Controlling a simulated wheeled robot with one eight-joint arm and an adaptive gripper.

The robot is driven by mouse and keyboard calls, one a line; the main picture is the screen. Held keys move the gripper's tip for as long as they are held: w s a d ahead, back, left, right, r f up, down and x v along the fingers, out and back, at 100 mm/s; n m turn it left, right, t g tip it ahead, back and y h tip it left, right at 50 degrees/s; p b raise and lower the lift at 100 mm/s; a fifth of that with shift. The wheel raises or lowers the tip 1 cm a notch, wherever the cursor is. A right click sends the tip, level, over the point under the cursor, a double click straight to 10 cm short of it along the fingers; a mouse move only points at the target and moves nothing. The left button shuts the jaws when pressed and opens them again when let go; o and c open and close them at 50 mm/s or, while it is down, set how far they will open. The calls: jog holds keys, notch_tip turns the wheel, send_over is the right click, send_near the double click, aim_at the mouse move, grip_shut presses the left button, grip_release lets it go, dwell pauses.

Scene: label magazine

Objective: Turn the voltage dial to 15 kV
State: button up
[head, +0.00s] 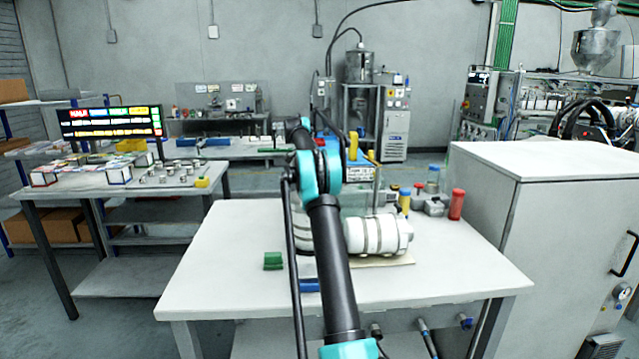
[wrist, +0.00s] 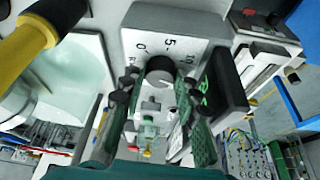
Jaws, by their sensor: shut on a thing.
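I cannot clearly tell where the knob's pointer stands. A 15 mark cannot be made out. In the head view my arm hides the gripper and the dial.
A white cylinder with bands (head: 376,235) lies on the white table (head: 230,240), with a green block (head: 273,260) left of it. A red bottle (head: 457,204) stands at the right. A yellow-and-black handle (wrist: 28,40) is at the wrist view's upper left.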

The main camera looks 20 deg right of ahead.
jog(key=shift+m, duration=0.8)
jog(key=shift+g, duration=0.3)
jog(key=o, duration=1.1)
jog(key=shift+o, duration=0.2)
